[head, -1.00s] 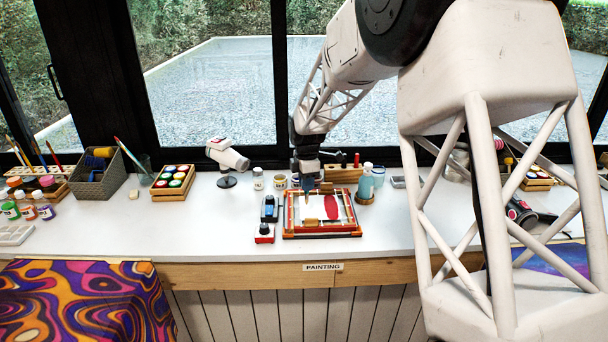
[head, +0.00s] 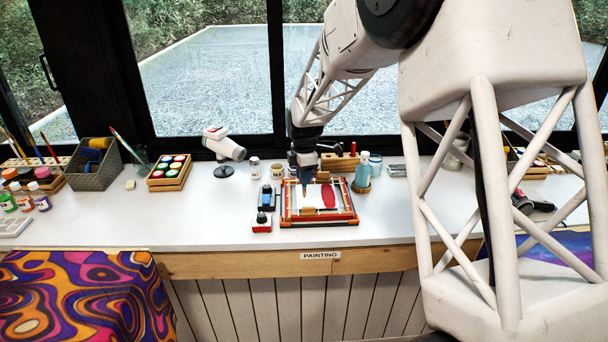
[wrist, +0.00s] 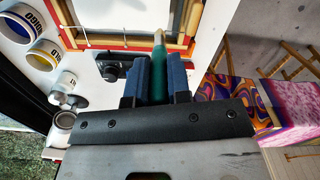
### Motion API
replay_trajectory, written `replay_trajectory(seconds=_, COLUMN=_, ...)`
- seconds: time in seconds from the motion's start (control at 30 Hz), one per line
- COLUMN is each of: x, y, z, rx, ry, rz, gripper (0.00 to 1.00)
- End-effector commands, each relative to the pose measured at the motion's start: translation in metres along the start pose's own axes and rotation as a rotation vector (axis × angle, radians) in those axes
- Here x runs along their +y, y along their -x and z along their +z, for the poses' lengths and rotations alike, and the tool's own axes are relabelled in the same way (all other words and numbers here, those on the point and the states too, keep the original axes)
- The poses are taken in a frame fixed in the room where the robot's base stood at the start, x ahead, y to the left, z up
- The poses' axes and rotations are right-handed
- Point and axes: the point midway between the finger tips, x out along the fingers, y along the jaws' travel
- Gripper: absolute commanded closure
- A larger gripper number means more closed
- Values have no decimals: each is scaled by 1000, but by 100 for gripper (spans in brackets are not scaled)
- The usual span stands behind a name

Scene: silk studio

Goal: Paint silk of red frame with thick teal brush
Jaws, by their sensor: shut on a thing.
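The red frame (head: 318,223) lies flat on the white table, with white silk (head: 312,197) stretched inside it. A red painted oval (head: 328,195) shows on the right part of the silk. My gripper (head: 304,176) is above the left part of the frame, pointing down. In the wrist view my gripper (wrist: 160,80) is shut on the teal brush (wrist: 157,75), held between its two blue fingers. The pale brush tip points toward the frame (wrist: 105,43). I cannot tell whether the tip touches the silk.
Small black-and-red devices (head: 264,221) stand left of the frame. A teal cup (head: 362,177) is behind it at right. Paint jars (head: 255,168) and a wooden paint crate (head: 170,173) stand behind and to the left. The tabletop left of the devices is clear.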

Motion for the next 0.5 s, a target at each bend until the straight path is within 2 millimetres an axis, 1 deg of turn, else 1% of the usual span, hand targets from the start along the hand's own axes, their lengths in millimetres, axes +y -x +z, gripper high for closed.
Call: replay_trajectory(seconds=0.5, x=0, y=-19, z=0, rx=0, ry=0, rz=0, gripper=97)
